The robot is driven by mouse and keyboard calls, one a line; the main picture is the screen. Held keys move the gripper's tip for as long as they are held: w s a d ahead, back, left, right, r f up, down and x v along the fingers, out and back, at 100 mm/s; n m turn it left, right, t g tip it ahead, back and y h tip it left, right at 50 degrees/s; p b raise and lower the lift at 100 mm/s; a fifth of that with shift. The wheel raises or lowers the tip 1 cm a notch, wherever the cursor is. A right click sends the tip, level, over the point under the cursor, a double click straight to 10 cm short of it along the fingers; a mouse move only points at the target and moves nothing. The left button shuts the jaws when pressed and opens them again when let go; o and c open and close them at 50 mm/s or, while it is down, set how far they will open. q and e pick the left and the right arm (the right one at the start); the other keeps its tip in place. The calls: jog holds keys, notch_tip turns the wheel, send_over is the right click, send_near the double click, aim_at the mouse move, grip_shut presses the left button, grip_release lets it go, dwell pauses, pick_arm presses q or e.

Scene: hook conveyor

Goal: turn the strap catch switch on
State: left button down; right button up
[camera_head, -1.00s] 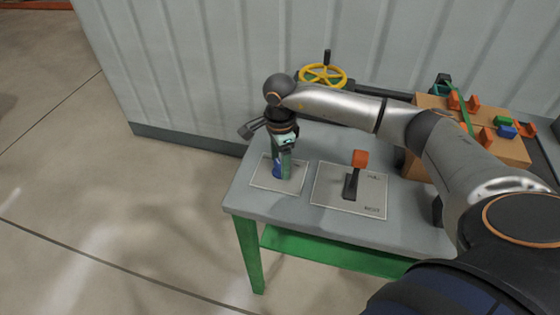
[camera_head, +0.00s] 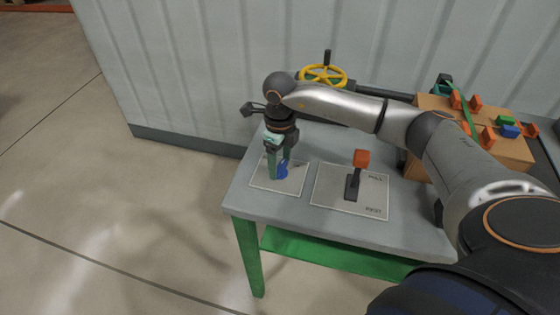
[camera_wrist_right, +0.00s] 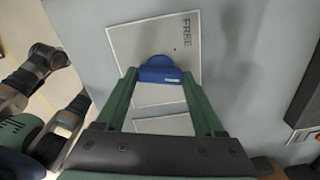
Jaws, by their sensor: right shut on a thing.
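The strap catch switch looks to be the blue knob (camera_head: 283,171) on a pale plate (camera_head: 262,183) near the left end of the table. In the right wrist view the knob (camera_wrist_right: 160,72) sits between my green fingertips, beside the printed word FREE on the plate (camera_wrist_right: 140,43). My right gripper (camera_head: 277,173) points down at the plate and is shut on the knob. The fingers hide part of the knob in the head view. My left gripper does not show in the head view.
An orange-topped lever (camera_head: 360,160) stands on a second plate (camera_head: 330,198) to the right. A yellow handwheel (camera_head: 323,76) is behind my arm. A cardboard box (camera_head: 510,152) with orange brackets and a green strap (camera_head: 466,118) stands at the right. The table (camera_head: 290,214) is clear along its front edge.

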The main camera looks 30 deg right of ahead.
aim_at(280, 166)
jog(key=m, duration=0.5)
jog(key=shift+m, duration=0.4)
dwell(0.4)
jog(key=o, duration=1.4)
notch_tip(280, 166, up, 12)
jog(key=shift+r+b, duration=0.25)
jog(key=shift+b, duration=0.15)
